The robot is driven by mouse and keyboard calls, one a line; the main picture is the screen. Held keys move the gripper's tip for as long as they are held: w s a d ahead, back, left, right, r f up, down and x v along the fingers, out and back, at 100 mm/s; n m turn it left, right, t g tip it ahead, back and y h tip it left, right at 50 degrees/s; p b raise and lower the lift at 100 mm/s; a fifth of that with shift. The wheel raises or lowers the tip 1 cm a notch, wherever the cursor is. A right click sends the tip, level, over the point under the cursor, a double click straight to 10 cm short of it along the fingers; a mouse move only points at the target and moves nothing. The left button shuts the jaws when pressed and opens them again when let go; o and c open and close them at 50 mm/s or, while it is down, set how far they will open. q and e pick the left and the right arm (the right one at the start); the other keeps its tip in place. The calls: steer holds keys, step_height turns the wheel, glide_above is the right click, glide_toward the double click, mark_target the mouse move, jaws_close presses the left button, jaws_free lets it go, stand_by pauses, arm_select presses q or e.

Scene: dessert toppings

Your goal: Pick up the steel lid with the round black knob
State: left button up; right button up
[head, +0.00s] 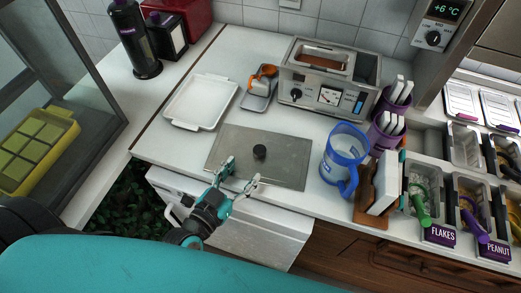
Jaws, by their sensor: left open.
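The steel lid (283,163) is a flat grey rectangle lying on the white counter. Its round black knob (259,151) stands up near the middle of the lid. My left gripper (241,172) is open and empty at the lid's front edge. Its two teal and grey fingers point toward the knob, a short gap in front of it. Whether the fingertips touch the lid I cannot tell. My right gripper is not in view.
A white tray (199,102) lies behind left. A small metal tray with an orange scoop (262,78) and a steel appliance (329,80) stand behind. A blue-rimmed pitcher (343,156) stands close to the lid's right. Topping bins (466,198) are at far right.

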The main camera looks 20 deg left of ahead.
mark_target(257, 152)
arm_select(q)
steer(key=x, duration=0.2)
steer(key=shift+w, duration=0.3)
steer(key=shift+w+d+r+p, duration=0.1)
steer(key=shift+w+d+p, duration=0.05)
steer(key=shift+w+p, duration=0.2)
steer(key=x, duration=0.2)
steer(key=p+x, duration=0.1)
steer(key=shift+w+r, duration=0.15)
steer(key=shift+w, duration=0.2)
steer(key=shift+w+d, duration=0.1)
steer(key=shift+w, duration=0.25)
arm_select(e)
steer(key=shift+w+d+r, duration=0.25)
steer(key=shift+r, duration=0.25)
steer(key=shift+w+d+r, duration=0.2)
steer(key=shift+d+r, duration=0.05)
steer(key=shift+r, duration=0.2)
arm_select(q)
steer(key=shift+s, duration=0.1)
jaws_close()
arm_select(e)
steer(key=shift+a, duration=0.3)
